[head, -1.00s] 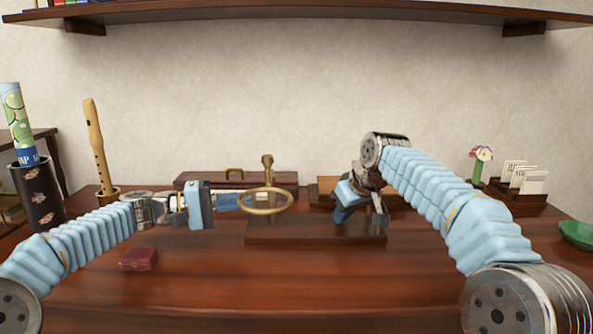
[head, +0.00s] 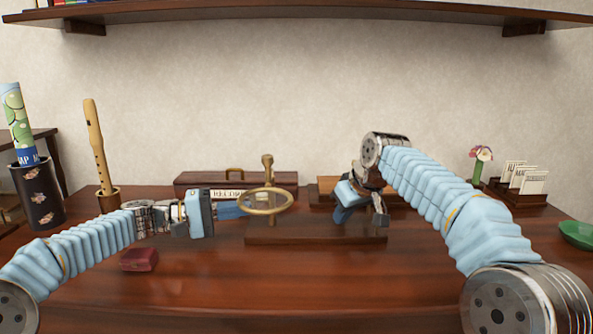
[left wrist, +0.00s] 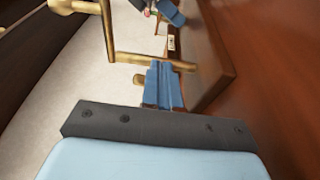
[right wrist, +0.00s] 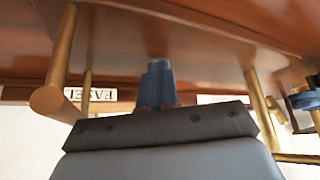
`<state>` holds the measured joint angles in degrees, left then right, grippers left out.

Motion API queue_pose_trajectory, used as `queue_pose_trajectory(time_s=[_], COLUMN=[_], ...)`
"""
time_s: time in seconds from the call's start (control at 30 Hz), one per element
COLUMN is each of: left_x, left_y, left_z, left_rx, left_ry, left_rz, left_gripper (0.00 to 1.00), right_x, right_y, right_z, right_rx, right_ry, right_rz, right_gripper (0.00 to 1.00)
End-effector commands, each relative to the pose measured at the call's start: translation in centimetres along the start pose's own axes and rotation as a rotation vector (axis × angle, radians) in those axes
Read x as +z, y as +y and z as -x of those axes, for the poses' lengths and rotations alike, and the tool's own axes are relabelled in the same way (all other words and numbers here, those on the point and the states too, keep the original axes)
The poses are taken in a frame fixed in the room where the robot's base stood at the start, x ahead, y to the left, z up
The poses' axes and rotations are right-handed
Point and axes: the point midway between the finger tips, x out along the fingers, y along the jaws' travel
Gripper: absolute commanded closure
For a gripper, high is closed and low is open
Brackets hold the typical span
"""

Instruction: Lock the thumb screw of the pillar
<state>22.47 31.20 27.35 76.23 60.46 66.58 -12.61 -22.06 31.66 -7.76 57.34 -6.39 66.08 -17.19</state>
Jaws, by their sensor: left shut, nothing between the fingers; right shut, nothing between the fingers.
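A brass pillar (head: 267,172) with a flat brass ring (head: 265,201) stands at a dark wooden base (head: 300,232). My left gripper (head: 238,210) is shut and empty, just left of the ring. In the left wrist view its blue fingers (left wrist: 163,82) are close to a horizontal brass rod (left wrist: 150,62). A short brass knob (left wrist: 139,80), possibly the thumb screw, shows just left of them; I cannot tell whether they touch. My right gripper (head: 345,213) is shut and empty over the right part of the base. Its fingers (right wrist: 156,85) show between brass posts (right wrist: 62,60).
A long dark box (head: 205,180) with a label stands behind. A flute (head: 96,145) and a patterned canister (head: 38,195) are at left, and a small red box (head: 138,260) lies in front. A card holder (head: 518,193) and green dish (head: 577,234) are at right.

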Motion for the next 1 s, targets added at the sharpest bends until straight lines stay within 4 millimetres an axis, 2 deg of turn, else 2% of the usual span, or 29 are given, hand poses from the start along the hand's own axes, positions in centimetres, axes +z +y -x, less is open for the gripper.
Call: queue_pose_trajectory(time_s=[0.03, 0.73, 1.0], left_x=[-0.04, -0.02, 0.38], left_y=[-0.26, -0.77, -1.02], left_z=[-0.01, -0.02, 0.65], left_rx=[0.0, 0.0, 0.0], left_ry=[0.0, -0.001, 0.001], left_rz=[0.0, 0.001, 0.001], left_gripper=[1.0, 1.0, 1.0], right_x=[0.45, 0.45, 0.45], right_y=[0.01, 0.01, 0.01], right_z=[-0.63, -0.63, -0.64], right_rx=[-0.002, -0.002, -0.002], right_ry=[-0.017, -0.017, -0.017], right_rz=[-0.001, -0.001, -0.001], right_gripper=[1.0, 1.0, 1.0])
